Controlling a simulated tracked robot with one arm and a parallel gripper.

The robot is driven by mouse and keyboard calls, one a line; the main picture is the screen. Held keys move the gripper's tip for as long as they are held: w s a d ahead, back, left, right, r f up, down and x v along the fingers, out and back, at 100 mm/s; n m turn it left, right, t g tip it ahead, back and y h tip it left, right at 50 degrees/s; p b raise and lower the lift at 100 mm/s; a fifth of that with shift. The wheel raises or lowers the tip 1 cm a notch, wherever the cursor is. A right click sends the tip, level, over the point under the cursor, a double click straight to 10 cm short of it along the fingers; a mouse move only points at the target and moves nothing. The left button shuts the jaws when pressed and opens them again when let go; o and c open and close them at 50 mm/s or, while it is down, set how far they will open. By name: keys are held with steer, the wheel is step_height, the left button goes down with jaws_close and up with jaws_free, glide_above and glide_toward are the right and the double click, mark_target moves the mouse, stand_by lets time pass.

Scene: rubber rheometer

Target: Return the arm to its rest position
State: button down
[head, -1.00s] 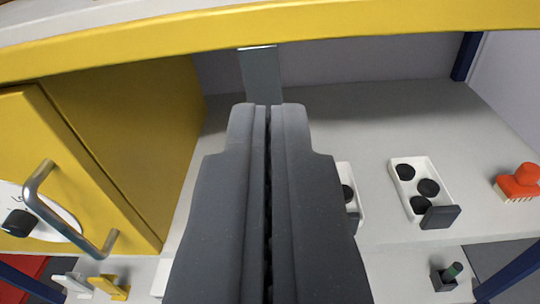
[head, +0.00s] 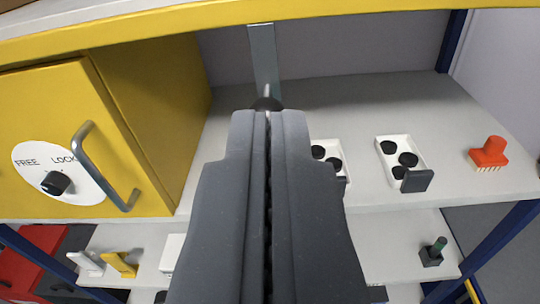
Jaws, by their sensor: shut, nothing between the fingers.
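My gripper (head: 269,118) fills the lower middle of the head view. Its two dark grey fingers lie together with only a thin seam between them, and nothing is held. It points toward the shelf and a grey metal upright (head: 264,60) behind it. A dark round piece (head: 267,103) shows just beyond the fingertips; whether they touch it I cannot tell. My fingers hide part of the shelf and part of a white tray (head: 334,186) with black discs.
A yellow cabinet (head: 150,80) with a metal handle (head: 100,165) and a FREE/LOCK dial (head: 55,183) stands left. Right are another white disc tray (head: 384,141) and an orange brush (head: 488,152). A yellow beam (head: 190,22) crosses above. Yellow clips (head: 120,264) sit on the lower shelf (head: 400,260).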

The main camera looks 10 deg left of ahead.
steer(key=s+d+f+n+g+b, duration=0.1)
steer(key=s+d+f+b, duration=0.5)
steer(key=s, duration=0.8)
steer(key=d+f, duration=0.3)
steer(key=f, duration=0.2)
steer(key=shift+s+f+g+h, duration=0.15)
steer(key=shift+g+h, duration=0.15)
steer(key=shift+g, duration=0.1)
